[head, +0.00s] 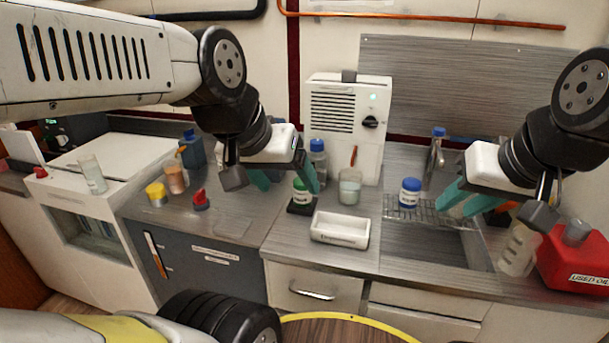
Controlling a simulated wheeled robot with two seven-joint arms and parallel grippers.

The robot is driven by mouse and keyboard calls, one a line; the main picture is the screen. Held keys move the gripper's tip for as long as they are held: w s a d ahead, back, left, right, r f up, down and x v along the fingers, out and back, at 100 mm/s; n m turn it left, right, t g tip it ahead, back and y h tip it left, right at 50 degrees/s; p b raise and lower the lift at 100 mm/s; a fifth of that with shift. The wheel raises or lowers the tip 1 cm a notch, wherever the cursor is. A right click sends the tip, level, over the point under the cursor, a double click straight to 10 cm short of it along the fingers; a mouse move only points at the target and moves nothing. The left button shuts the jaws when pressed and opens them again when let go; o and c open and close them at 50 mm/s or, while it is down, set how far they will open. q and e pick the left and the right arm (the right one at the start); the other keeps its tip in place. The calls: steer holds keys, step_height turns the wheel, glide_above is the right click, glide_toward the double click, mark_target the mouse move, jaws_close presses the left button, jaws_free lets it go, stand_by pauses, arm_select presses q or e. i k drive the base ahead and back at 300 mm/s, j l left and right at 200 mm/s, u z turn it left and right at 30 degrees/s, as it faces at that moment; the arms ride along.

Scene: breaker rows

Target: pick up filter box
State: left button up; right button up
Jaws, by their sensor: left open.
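A white open-topped rectangular tray-like box (340,229) with a dark label on its front lies on the grey counter near its front edge. The label is too small to read, so I cannot tell for sure that it is the filter box. My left gripper (284,178), with teal fingers, is open above the counter, up and left of the white box, near a green-capped bottle (303,191). My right gripper (457,205) has its teal fingers apart, over the rack and sink area to the right. I see nothing held in either gripper.
A beaker (349,187) and a blue-capped bottle (318,158) stand behind the box, before a white machine (345,112). A blue-lidded jar (409,192) stands on the wire rack (425,212). A red "USED OIL" can (580,262) is at right.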

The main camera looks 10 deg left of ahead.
mark_target(326, 227)
steer(key=l+u, duration=0.3)
steer(key=l, duration=0.4)
steer(key=l+u, duration=0.3)
steer(key=l, duration=0.45)
